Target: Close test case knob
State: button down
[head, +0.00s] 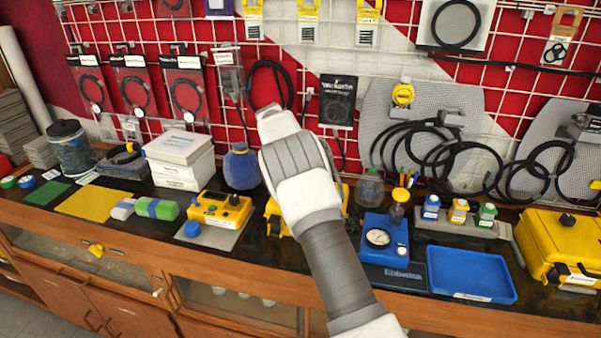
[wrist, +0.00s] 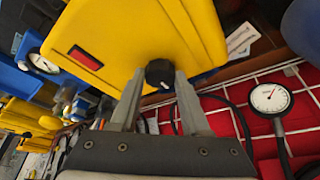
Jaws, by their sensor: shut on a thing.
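The yellow test case (wrist: 135,30) fills the upper middle of the wrist view, with a small red rectangle on its face. Its black round knob (wrist: 159,72) sits near the lower edge of that face and bears a pale mark. My gripper (wrist: 157,80) has its two grey fingers on either side of the knob and is shut on it. In the head view my white and grey arm covers most of the case (head: 275,222); only yellow edges show on both sides. My fingers and the knob are hidden there.
A blue gauge unit (head: 385,240) and a blue tray (head: 470,275) lie to the right. A blue round container (head: 241,167) stands behind. Cables hang on the wall grid.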

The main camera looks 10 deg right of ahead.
jog(key=shift+m+g+p, duration=0.3)
jog(key=shift+m, duration=0.3)
jog(key=shift+c, duration=1.9)
grip_release()
jog(key=p+v, duration=0.1)
jog(key=v, duration=1.6)
jog(key=shift+a, duration=0.15)
jog(key=shift+s+r, duration=0.1)
jog(key=shift+s, duration=0.05)
